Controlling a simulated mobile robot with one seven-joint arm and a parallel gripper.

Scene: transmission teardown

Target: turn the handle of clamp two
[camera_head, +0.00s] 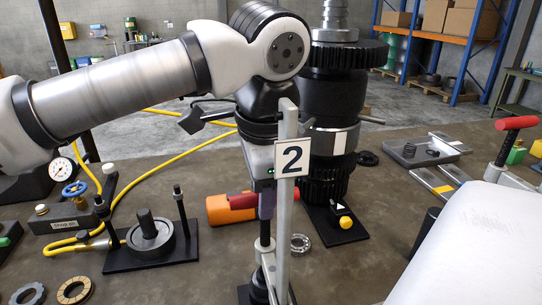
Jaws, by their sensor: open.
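The sign of clamp two, a white plate with a black 2 (291,158), is on a grey upright post at the centre. The clamp's dark lower parts (258,285) stand at the post's foot, near the bottom edge. A red handle grip (243,201) shows left of the post. My gripper (265,205) hangs down just behind the post and sign, which hide part of it. Its fingers are at the height of the red grip. My gripper is open; whether it touches the grip I cannot tell.
A tall black gear assembly (330,110) stands close behind the post. An orange tool body (222,210) lies to the left. A round part on a black plate (150,235) and a gauge unit (62,170) are further left. Another red-handled clamp (517,123) is at right.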

